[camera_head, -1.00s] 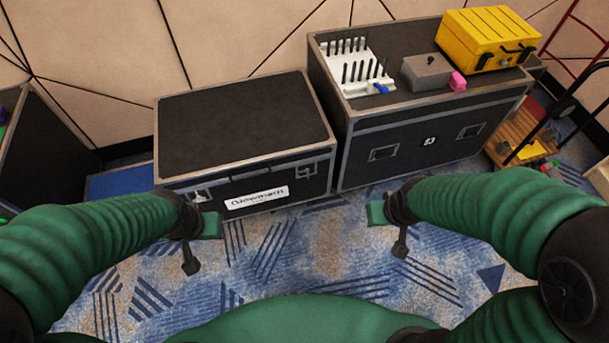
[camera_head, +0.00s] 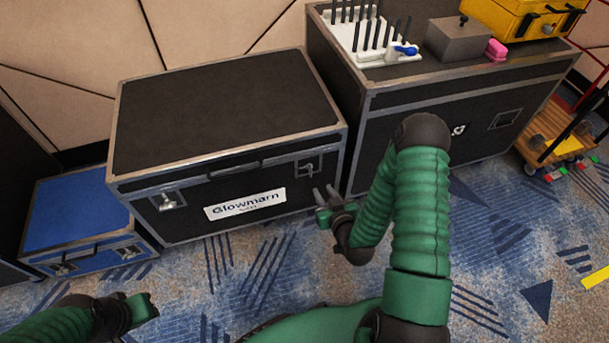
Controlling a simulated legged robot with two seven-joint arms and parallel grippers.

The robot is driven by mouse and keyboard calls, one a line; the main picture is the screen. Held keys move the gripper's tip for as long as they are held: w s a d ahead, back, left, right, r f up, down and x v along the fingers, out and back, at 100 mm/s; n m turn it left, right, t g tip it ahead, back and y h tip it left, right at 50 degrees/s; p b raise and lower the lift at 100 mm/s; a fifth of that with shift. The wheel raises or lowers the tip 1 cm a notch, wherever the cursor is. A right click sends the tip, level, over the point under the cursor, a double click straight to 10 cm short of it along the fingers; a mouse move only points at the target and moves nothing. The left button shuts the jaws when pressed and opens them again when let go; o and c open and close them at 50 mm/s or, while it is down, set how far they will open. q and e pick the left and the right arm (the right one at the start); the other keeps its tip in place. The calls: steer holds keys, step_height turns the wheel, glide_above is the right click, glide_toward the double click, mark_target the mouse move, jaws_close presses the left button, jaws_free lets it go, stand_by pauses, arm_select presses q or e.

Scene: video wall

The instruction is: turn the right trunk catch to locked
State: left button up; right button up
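The trunk (camera_head: 225,115) is a closed black case with grey metal edges and a white label (camera_head: 245,203) on its front. Its right catch (camera_head: 308,167) is a small metal fitting on the front, near the right end; its exact setting is too small to tell. The left catch (camera_head: 168,202) is at the front's left end. My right gripper (camera_head: 325,197) is open and empty, just below and right of the right catch, apart from it. My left gripper (camera_head: 148,305) is low at the left, away from the trunk; its fingers are not clear.
A taller black case (camera_head: 410,98) stands close on the trunk's right, with a white rack (camera_head: 385,42), a grey box (camera_head: 458,38) and a yellow case (camera_head: 520,15) on top. A blue case (camera_head: 78,215) is at the left. Patterned carpet in front is free.

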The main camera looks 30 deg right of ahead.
mark_target(311, 171)
steer(key=b+x, duration=0.4)
steer(key=x, duration=0.9)
steer(key=shift+w+d+f, duration=0.15)
steer(key=shift+d+f, duration=0.05)
steer(key=shift+f, duration=0.1)
steer(key=shift+c, duration=0.5)
jaws_close()
